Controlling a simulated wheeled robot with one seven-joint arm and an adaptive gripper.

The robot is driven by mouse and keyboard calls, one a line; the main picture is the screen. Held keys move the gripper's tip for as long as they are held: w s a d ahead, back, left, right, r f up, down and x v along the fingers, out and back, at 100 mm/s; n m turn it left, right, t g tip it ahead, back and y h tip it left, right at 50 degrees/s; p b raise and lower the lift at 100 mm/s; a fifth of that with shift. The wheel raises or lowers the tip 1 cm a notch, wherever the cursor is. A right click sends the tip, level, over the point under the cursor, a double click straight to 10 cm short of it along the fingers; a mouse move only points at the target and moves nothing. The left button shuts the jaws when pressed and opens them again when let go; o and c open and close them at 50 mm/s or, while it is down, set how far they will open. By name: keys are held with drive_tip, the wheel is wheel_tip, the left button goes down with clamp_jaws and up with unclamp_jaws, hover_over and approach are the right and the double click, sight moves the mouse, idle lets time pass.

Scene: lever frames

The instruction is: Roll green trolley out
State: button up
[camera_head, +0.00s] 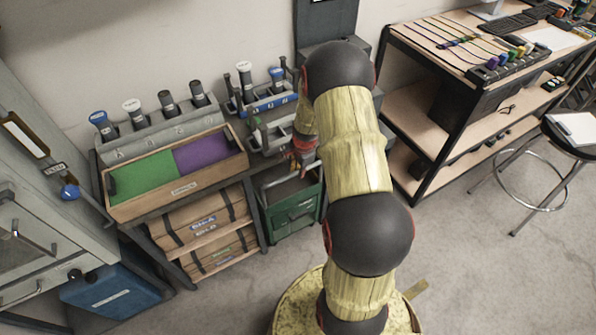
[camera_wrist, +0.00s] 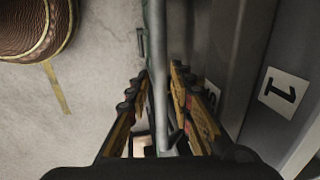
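The green trolley (camera_head: 292,211) stands low against the wall, right of the wooden-topped cabinet. It has an open top and a raised grey handle bar (camera_head: 290,176). My gripper (camera_head: 304,151) is low at the trolley's upper side, partly hidden by my arm. In the wrist view a long grey bar (camera_wrist: 158,70), seemingly the handle, runs between the two fingers of my gripper (camera_wrist: 160,75). The fingers are apart, with a narrow gap beside the bar; firm contact is not visible. A thin green edge shows beside the bar.
A cabinet with a green and purple tray (camera_head: 180,200) stands close on the trolley's left. A black-framed shelf table (camera_head: 420,185) and a round stool (camera_head: 575,135) are to the right. Grey floor (camera_head: 470,270) is clear in front.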

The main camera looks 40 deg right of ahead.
drive_tip(key=shift+c, duration=0.4)
clamp_jaws()
